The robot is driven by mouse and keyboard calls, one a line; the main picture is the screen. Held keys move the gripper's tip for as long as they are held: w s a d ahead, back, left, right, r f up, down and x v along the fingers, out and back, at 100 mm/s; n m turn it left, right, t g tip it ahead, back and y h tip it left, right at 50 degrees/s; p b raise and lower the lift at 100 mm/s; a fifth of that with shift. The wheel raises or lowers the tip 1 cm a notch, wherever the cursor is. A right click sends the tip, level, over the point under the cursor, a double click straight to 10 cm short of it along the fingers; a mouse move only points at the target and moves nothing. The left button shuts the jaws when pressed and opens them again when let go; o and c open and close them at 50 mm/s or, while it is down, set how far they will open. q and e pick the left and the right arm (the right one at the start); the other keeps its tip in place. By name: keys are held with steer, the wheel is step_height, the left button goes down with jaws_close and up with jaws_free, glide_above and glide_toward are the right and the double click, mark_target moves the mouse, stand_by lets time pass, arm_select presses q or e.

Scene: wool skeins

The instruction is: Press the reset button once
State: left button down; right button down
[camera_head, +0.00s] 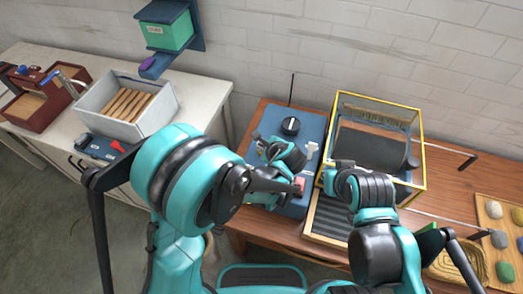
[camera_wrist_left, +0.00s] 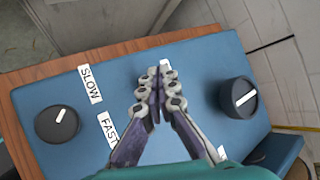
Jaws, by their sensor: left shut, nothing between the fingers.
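A blue control panel (camera_head: 313,128) stands on the wooden table, with a black dial (camera_head: 290,125) near its back. A small red part (camera_head: 299,185) shows near its front, partly behind my left arm; I cannot tell for sure whether it is the reset button. In the left wrist view this gripper (camera_wrist_left: 155,85) is shut and empty above the blue surface, between a black knob (camera_wrist_left: 58,123) marked SLOW and FAST and another black knob (camera_wrist_left: 238,97). The fingers hide what lies under their tips. My right gripper's fingers do not show.
A yellow-framed clear case (camera_head: 423,150) stands right of the panel, close to my right arm. A dark ribbed tray (camera_head: 328,217) lies in front. Wooden tray with coloured lumps (camera_head: 508,235) is far right. A grey bin (camera_head: 158,117) stands on the left counter.

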arm_select(q)
steer(key=shift+f, duration=0.1)
stand_by(0.6)
steer(key=shift+f+b, duration=0.35)
steer(key=shift+b, duration=0.2)
steer(key=shift+f+b, duration=0.5)
stand_by(0.4)
steer(key=shift+r, duration=0.15)
steer(key=shift+r+p, duration=0.6)
steer(key=shift+r, duration=0.2)
steer(key=shift+r+p, duration=1.8)
steer(key=shift+r, duration=0.75)
